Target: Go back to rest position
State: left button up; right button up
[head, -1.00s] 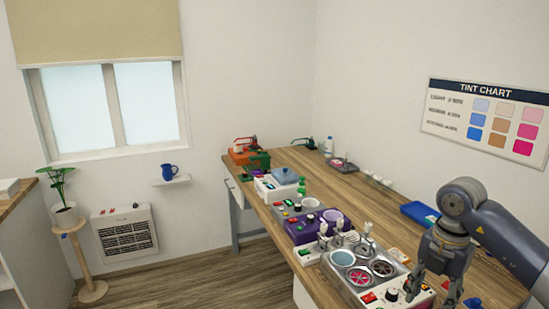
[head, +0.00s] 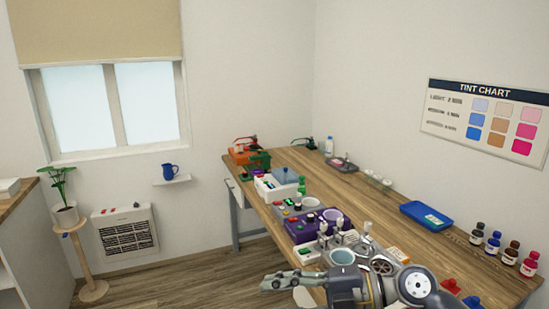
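My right arm comes in from the lower right in the head view. Its grey gripper (head: 278,281) points left, in front of the near end of the wooden bench (head: 405,238). The fingers show from the side, and I cannot tell whether they are open or shut. I see nothing held in them. The arm hides much of the near tint unit with its round wells (head: 342,257). My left gripper is not in view.
Along the bench stand a purple unit (head: 300,232), a white unit (head: 267,189) and orange and green devices at the far end. A blue tray (head: 427,216) and several small bottles (head: 493,243) stand at the right.

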notch_tip(320, 180, up, 8)
jog(key=m+t+y, duration=0.5)
jog(key=m+t, duration=0.1)
jog(key=t, duration=0.2)
jog(key=w+d+f+m+t+h, duration=0.1)
jog(key=w+d+m+t+h, duration=0.4)
jog(key=d+m+t+h, duration=0.6)
jog(key=s+d+f+m+g+h, duration=0.25)
jog(key=d+f+m+h, duration=0.2)
jog(key=f, duration=0.35)
jog(key=s+d+f+m+g+h, duration=0.2)
jog(key=d+f+m+g+h, duration=0.25)
jog(key=f, duration=0.45)
jog(key=s+f+m+g, duration=0.1)
jog(key=s+f+g, duration=0.4)
jog(key=s+f, duration=0.5)
jog(key=s+f+m+g, duration=0.1)
jog(key=s+f+g, duration=0.55)
jog(key=s, duration=0.75)
notch_tip(320, 180, down, 28)
jog(key=s, duration=0.2)
pick_arm(q)
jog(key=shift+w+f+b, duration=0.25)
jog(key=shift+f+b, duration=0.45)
jog(key=shift+b, duration=0.05)
pick_arm(e)
jog(key=s+d+f+g, duration=0.1)
jog(key=s+d+f, duration=0.1)
jog(key=s+f, duration=1.4)
jog(key=shift+d, duration=0.2)
